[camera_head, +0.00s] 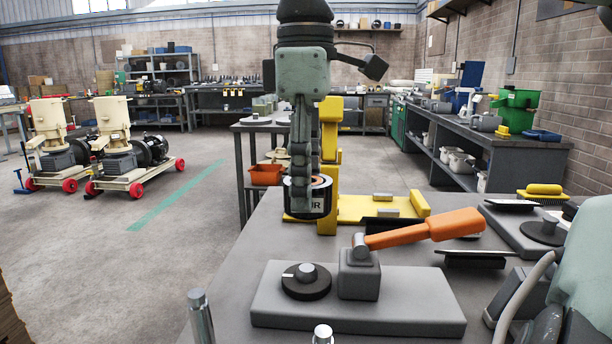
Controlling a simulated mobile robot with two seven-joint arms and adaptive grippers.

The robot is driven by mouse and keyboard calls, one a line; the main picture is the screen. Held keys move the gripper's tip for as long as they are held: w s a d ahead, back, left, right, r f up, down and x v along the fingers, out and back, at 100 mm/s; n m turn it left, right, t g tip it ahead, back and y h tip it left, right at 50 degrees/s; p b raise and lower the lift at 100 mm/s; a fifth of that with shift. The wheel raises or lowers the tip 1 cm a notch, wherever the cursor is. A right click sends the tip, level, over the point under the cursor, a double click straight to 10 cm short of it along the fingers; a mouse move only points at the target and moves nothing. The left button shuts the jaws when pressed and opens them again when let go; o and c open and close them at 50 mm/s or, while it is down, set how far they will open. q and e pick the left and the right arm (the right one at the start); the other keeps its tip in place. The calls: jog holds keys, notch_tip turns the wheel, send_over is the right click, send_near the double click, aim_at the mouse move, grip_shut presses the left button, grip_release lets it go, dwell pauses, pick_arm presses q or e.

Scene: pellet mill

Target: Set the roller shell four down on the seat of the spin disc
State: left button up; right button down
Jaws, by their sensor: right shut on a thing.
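My right gripper (302,192) points straight down in the middle of the head view and is shut on the roller shell four (318,205). The shell is a dark, upright ring with an orange-brown top and a white band whose visible letters end in "UR"; the fingers hide part of it. It is in front of the yellow press. A black disc with a grey centre stud (306,283) lies on a grey base plate nearer me. A similar black disc (542,231) is at the right. I cannot tell which is the spin disc. My left gripper is not in view.
An orange lever (430,230) on a grey block stands beside the near disc. The yellow press (331,150) and its yellow base are behind. Two metal posts (201,318) rise at the near edge. Dark flat pieces (475,258) lie right. Bare table (265,235) lies left of the press.

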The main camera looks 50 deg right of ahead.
jog(key=shift+w, duration=0.1)
send_over(306, 267)
jog(key=shift+a+f, duration=0.1)
jog(key=shift+f, duration=3.2)
jog(key=shift+f, duration=0.5)
jog(key=shift+f, duration=0.15)
jog(key=shift+f, duration=0.5)
jog(key=shift+f, duration=0.25)
jog(key=shift+f, duration=0.45)
jog(key=shift+f, duration=0.1)
